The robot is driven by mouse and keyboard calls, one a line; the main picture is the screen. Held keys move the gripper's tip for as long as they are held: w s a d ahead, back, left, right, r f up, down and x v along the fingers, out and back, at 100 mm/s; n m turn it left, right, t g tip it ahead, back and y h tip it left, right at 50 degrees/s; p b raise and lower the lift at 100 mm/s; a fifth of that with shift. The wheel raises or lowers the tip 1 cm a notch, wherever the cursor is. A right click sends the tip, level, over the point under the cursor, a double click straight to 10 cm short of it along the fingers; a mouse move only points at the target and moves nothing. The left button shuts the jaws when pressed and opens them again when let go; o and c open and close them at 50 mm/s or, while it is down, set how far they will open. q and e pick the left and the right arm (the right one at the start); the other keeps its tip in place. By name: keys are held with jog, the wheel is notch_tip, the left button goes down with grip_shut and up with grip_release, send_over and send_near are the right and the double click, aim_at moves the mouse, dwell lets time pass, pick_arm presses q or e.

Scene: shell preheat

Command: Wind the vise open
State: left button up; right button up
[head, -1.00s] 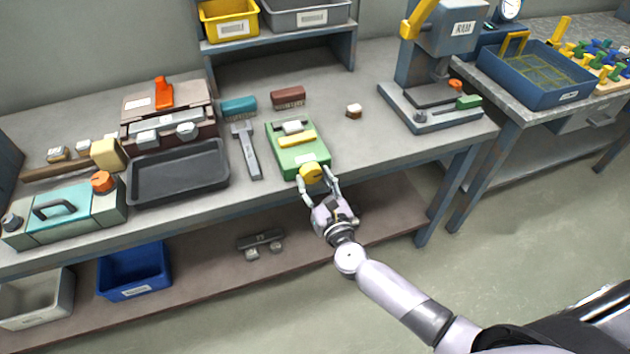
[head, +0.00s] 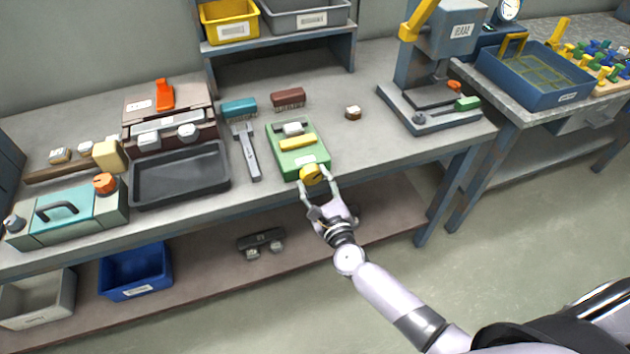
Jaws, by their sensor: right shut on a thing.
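The vise (head: 306,161) is a green block on the bench, near its front edge. A yellow bar (head: 297,142) lies across its top, with a small pale block (head: 293,129) just behind the bar. A yellow round knob (head: 312,174) sticks out of the vise's front end, over the bench edge. My right gripper (head: 316,184) reaches up from below right, its two fingers on either side of the knob and shut on it. Part of the knob is hidden by the fingers. My left gripper is not in view.
A grey hammer-like tool (head: 247,155) and a black tray (head: 180,197) lie left of the vise. Brushes (head: 288,97) lie behind it. A small brown-and-white block (head: 353,112) and a press (head: 425,112) are to the right. The bench right of the vise is mostly clear.

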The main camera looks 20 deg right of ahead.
jog(key=n, duration=0.3)
jog(key=shift+n+p, duration=0.4)
jog(key=n+p, duration=0.1)
jog(key=n, duration=0.3)
jog(key=shift+n, duration=0.3)
jog(key=n+p, duration=0.2)
jog(key=n, duration=0.5)
jog(key=shift+r, duration=0.1)
jog(key=n+p, duration=0.1)
jog(key=n, duration=0.2)
jog(key=shift+n, duration=0.4)
jog(key=n+p, duration=0.1)
jog(key=n, duration=0.2)
jog(key=shift+n, duration=0.3)
jog(key=n+p, duration=0.1)
jog(key=n, duration=0.4)
jog(key=shift+n, duration=0.4)
jog(key=o, duration=1.2)
jog(key=shift+c, duration=0.2)
